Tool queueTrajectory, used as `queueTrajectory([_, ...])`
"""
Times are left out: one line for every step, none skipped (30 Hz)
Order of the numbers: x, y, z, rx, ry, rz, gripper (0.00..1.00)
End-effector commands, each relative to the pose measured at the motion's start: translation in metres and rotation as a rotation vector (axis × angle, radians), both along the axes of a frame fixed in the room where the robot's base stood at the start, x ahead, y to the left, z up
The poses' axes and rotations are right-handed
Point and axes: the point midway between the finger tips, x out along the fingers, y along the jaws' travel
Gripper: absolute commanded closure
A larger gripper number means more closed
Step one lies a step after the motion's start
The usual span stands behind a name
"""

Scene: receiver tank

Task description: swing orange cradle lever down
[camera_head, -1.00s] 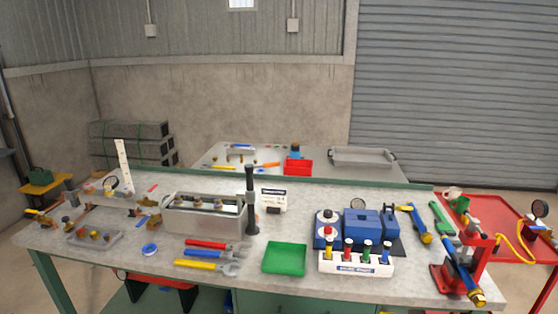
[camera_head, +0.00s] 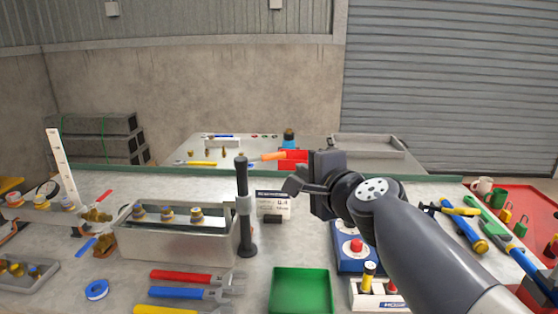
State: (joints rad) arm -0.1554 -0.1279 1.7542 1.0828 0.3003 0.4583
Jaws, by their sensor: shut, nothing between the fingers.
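My gripper (camera_head: 287,187) is at the picture's centre, its dark fingers shut and pointing left, with nothing held. It shows above the bench, in front of the white label card. I cannot make out for certain which part is the orange cradle lever. Another small orange part (camera_head: 8,237) is cut by the left edge.
A black post (camera_head: 243,210) stands left of my gripper, beside a grey tank (camera_head: 170,244) with several fittings. A green tray (camera_head: 300,289) and coloured wrenches (camera_head: 190,292) lie in front. My arm hides part of the blue equipment (camera_head: 352,258) at right.

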Motion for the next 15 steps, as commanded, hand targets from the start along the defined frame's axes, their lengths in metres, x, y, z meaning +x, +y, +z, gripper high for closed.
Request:
queueTrajectory([0.006,0.003,-0.003,-0.001,0.004,0.002,1.00])
queueTrajectory([0.009,0.005,-0.004,-0.001,0.004,0.003,1.00])
queueTrajectory([0.015,0.008,-0.006,-0.002,0.004,0.003,1.00])
queueTrajectory([0.019,0.009,-0.006,-0.003,0.004,0.002,1.00])
queueTrajectory([0.024,0.011,-0.008,-0.004,0.005,0.002,1.00])
queueTrajectory([0.030,0.014,-0.009,-0.002,0.004,0.003,1.00])
queueTrajectory([0.035,0.016,-0.010,-0.003,0.005,0.003,1.00])
queueTrajectory([0.039,0.019,-0.011,-0.004,0.005,0.003,1.00])
queueTrajectory([0.045,0.021,-0.012,-0.005,0.004,0.003,1.00])
queueTrajectory([0.050,0.023,-0.013,-0.004,0.003,0.003,1.00])
queueTrajectory([0.054,0.026,-0.014,-0.005,0.004,0.004,1.00])
queueTrajectory([0.060,0.028,-0.016,-0.004,0.005,0.003,1.00])
queueTrajectory([0.065,0.030,-0.017,-0.004,0.005,0.003,1.00])
queueTrajectory([0.069,0.032,-0.017,-0.004,0.003,0.003,1.00])
queueTrajectory([0.076,0.035,-0.019,-0.005,0.004,0.003,1.00])
